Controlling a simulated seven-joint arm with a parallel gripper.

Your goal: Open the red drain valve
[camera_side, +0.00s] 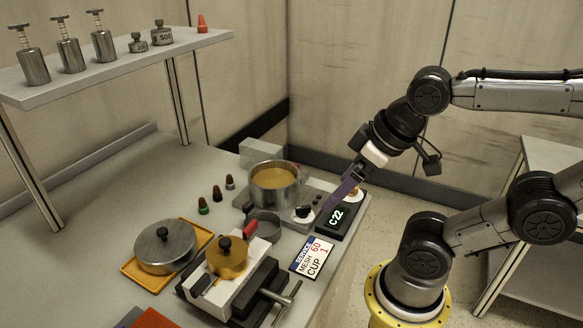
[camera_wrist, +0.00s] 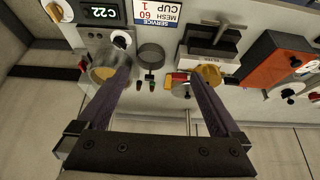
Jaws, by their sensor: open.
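A small red handle (camera_side: 250,229), which looks like the red drain valve, sits beside the brass pot (camera_side: 227,262) in the side view. It also shows as a red piece (camera_wrist: 179,77) in the wrist view, between my fingers and nearer the right one. Whether the valve is open or shut cannot be told. My gripper (camera_side: 328,212) is open and empty, its purple fingers pointing down above the right end of the bench, to the right of the handle and apart from it. In the wrist view the fingers are spread wide, and the left one partly covers the metal pot.
A metal pot of yellow liquid (camera_side: 274,183) stands behind an empty dark cup (camera_side: 265,222). A C22 display (camera_side: 337,217) is close to my fingers. The brass pot is at a vise (camera_side: 262,290).

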